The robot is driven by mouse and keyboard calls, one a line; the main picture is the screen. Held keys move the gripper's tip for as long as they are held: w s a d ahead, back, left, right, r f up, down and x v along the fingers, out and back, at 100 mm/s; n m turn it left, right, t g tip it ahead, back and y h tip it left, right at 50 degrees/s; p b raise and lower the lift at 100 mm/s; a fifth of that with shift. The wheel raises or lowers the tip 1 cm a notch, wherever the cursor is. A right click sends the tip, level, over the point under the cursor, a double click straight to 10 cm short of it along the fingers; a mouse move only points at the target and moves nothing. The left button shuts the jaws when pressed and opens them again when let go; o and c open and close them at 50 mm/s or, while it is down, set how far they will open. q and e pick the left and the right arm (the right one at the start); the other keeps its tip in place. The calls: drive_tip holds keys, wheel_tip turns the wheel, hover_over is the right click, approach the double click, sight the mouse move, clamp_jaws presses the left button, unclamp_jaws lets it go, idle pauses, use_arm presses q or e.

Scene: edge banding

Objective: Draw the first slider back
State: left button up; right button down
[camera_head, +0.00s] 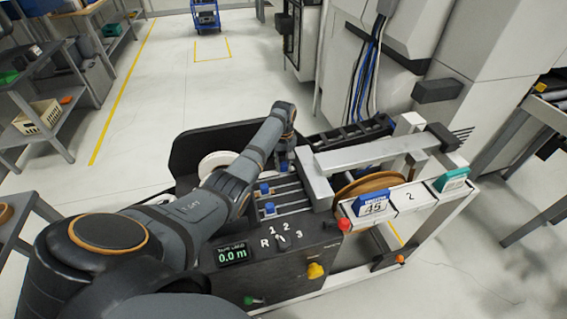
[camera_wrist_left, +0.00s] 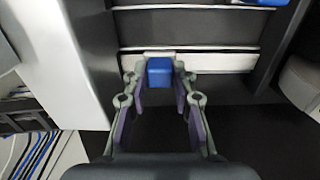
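Several sliders with blue knobs sit in parallel rails on the machine. In the head view, the far blue knob (camera_head: 284,167) is at my left gripper (camera_head: 286,160), partly hidden by the arm. The middle knob (camera_head: 266,189) and the near knob (camera_head: 270,208) stand free, toward the left ends of their rails. In the left wrist view, a blue knob (camera_wrist_left: 160,71) on a pale rail (camera_wrist_left: 225,61) lies between the fingertips of my left gripper (camera_wrist_left: 159,78). The fingers are apart around it; firm contact does not show. My right gripper is out of view.
The control panel (camera_head: 275,250) with a display reading 0.0 m is nearest. A pale metal beam (camera_head: 370,152) and an orange-brown tape roll (camera_head: 368,185) are right of the rails. A white roll (camera_head: 216,163) lies behind my left arm.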

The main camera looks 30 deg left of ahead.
use_arm(q)
clamp_jaws()
drive_tip(key=shift+s+a+r+p, duration=0.1)
drive_tip(key=shift+r+p, duration=0.05)
drive_tip(key=shift+p, duration=0.2)
drive_tip(key=s+a+p, duration=0.2)
drive_tip(key=s+p, duration=0.1)
drive_tip(key=p, duration=0.1)
drive_tip(key=s+a+p, duration=0.3)
drive_tip(key=p, duration=0.1)
drive_tip(key=shift+s+a+r, duration=0.1)
drive_tip(key=shift+a+r, duration=0.05)
drive_tip(key=shift+r, duration=0.05)
drive_tip(key=shift+s+a+f, duration=0.1)
drive_tip(key=shift+s+a, duration=0.15)
drive_tip(key=shift+s, duration=0.05)
drive_tip(key=shift+a+f, duration=0.1)
drive_tip(key=shift+f, duration=0.1)
